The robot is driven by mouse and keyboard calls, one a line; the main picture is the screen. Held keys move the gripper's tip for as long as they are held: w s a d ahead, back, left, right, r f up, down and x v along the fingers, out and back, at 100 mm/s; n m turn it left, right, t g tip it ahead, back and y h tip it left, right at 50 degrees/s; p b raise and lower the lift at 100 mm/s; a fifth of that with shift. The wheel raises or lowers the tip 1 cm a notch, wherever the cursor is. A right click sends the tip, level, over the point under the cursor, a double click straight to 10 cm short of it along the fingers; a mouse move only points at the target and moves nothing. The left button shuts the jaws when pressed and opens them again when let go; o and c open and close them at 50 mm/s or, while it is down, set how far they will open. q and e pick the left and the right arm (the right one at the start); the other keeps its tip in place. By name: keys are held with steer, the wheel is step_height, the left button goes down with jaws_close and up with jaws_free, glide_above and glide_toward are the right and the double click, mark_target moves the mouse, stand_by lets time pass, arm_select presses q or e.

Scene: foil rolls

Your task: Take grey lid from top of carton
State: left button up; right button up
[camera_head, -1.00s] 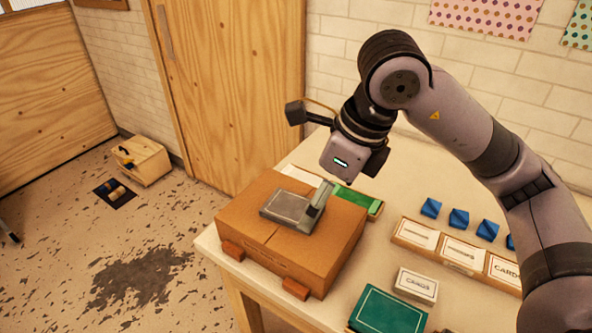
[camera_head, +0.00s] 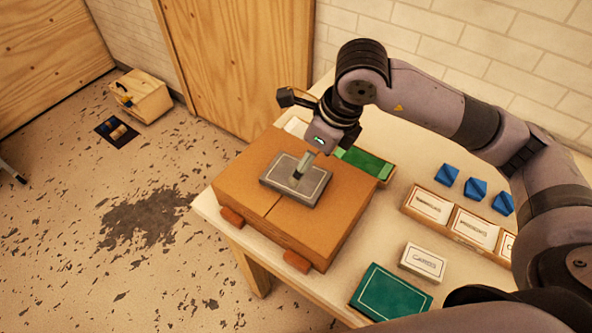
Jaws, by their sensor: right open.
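The grey lid (camera_head: 280,183) lies flat on top of the brown carton (camera_head: 325,220), near the middle of its upper face. It is a rectangle with a pale border line. My right gripper (camera_head: 301,172) points down at the lid from above, with its fingertips over the lid's middle. A finger overlaps the lid in the picture; I cannot tell whether it touches. The gripper is open and holds nothing that I can see. My left gripper is not in view.
The carton stands at the table's (camera_head: 392,232) left end. A green tray (camera_head: 366,163) lies behind it. To the right are a white card box (camera_head: 423,261), a dark green box (camera_head: 391,291), a card holder (camera_head: 462,223) and several blue pieces (camera_head: 475,188). A wooden crate (camera_head: 142,95) is on the floor.

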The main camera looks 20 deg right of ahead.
steer(key=shift+w+a+f, duration=0.1)
steer(key=shift+f, duration=0.5)
steer(key=shift+a+f+p, duration=0.15)
steer(key=shift+f+p, duration=0.1)
steer(key=shift+p, duration=0.1)
steer(key=p+x, duration=0.2)
steer(key=x, duration=0.1)
steer(key=shift+w+a+f, duration=0.15)
steer(key=shift+a+f, duration=0.05)
steer(key=shift+a, duration=0.15)
steer(key=shift+w+a+f, duration=0.1)
steer(key=shift+w+f, duration=0.05)
steer(key=shift+f, duration=0.35)
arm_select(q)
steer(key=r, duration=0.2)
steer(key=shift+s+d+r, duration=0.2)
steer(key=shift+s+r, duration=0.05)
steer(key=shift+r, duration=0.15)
arm_select(e)
steer(key=shift+c, duration=0.5)
steer(key=c, duration=0.3)
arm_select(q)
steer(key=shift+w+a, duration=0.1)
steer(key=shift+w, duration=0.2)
arm_select(e)
steer(key=c, duration=0.8)
